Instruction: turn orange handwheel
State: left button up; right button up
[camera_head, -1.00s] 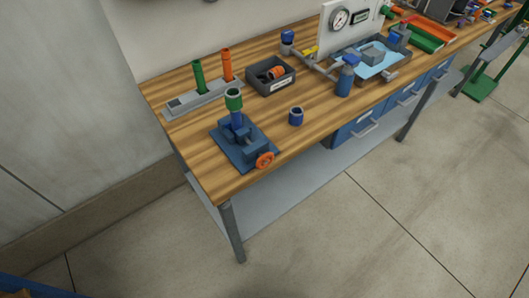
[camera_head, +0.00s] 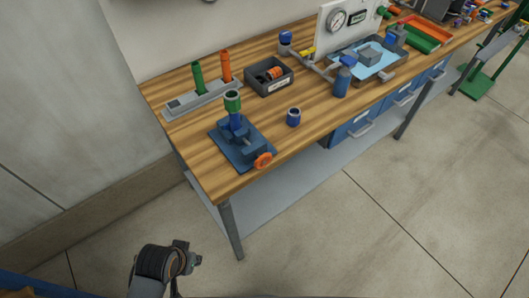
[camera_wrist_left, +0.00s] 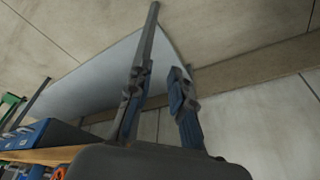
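The orange handwheel (camera_head: 263,160) sits on the front of a blue vise-like fixture (camera_head: 238,146), at the near left corner of the wooden bench. The fixture holds an upright blue piece with a green top (camera_head: 233,102). My left gripper (camera_head: 190,257) is at the bottom left of the head view, out in front of the bench and apart from the handwheel. In the left wrist view its two fingers (camera_wrist_left: 158,88) are spread with nothing between them. My right gripper is not in view.
On the wooden bench (camera_head: 205,165) stand a blue ring-like cup (camera_head: 293,117), a dark bin (camera_head: 270,77), a grey holder (camera_head: 203,97) with green and orange tubes, and a gauge panel (camera_head: 345,25). A bench leg (camera_head: 231,230) stands near my gripper. The floor in front is clear.

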pick_arm(q)
notch_tip(320, 180, up, 7)
jog(key=w+d+m+h, duration=0.1)
jog(key=w+d, duration=0.1)
jog(key=m+t+h+p, duration=0.1)
jog(key=m+t+h, duration=0.4)
jog(key=m+h, duration=0.4)
send_near(262, 156)
jog(key=shift+n+h, duration=0.3)
jog(key=shift+n, duration=0.4)
jog(key=p+x, duration=0.1)
jog(key=x, duration=0.4)
jog(key=p+x, duration=0.2)
jog(key=x, duration=0.3)
jog(key=shift+w+f, duration=0.3)
jog(key=shift+f, duration=0.05)
jog(key=shift+w+d+f, duration=0.1)
jog(key=shift+d+f, duration=0.05)
jog(key=shift+d, duration=0.05)
grip_shut()
